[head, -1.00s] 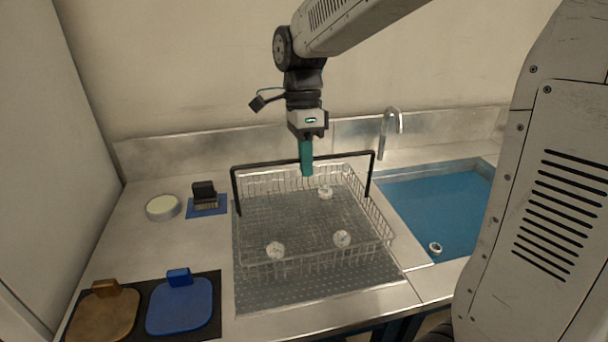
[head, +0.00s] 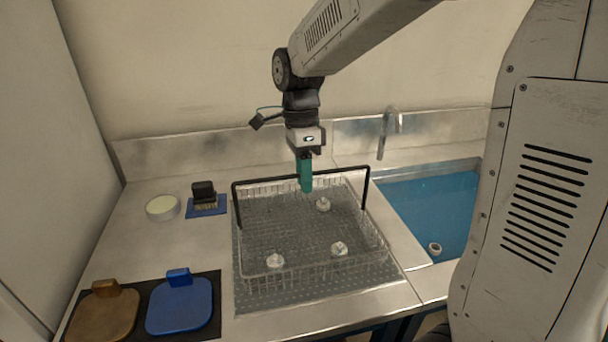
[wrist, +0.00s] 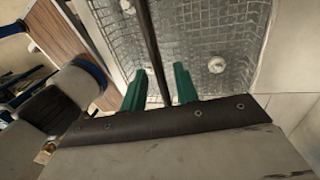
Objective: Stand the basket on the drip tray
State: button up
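The wire basket (head: 262,278) has a tall black handle (head: 345,172) and three small white round pieces inside. It looks upright and down on the grey perforated drip tray (head: 300,302), within its edges; its underside is hard to see. My gripper (head: 305,187), with teal fingers, is at the middle of the handle's top bar. In the wrist view, the handle bar (wrist: 152,50) passes between the gripper's fingers (wrist: 160,82). Gaps show on both sides of the bar, so the gripper appears open around it.
A blue sink basin (head: 435,205) with a tap (head: 388,125) lies to the right; a white ring (head: 434,248) is in it. At left are a round white dish (head: 162,207), a brush (head: 204,195) on a blue mat, and brown (head: 103,315) and blue (head: 180,305) paddles.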

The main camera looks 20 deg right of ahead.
jog(key=shift+r, duration=0.1)
jog(key=v, duration=1.2)
jog(key=s+d+f+n+t, duration=0.1)
jog(key=s+f+n+t, duration=0.1)
jog(key=s+n, duration=0.8)
jog(key=s+d+f+n+t, duration=0.2)
jog(key=s+f+n, duration=0.3)
jog(key=s+n, duration=0.5)
jog(key=s, duration=0.4)
jog(key=shift+s+f, duration=0.35)
jog(key=shift+s, duration=0.05)
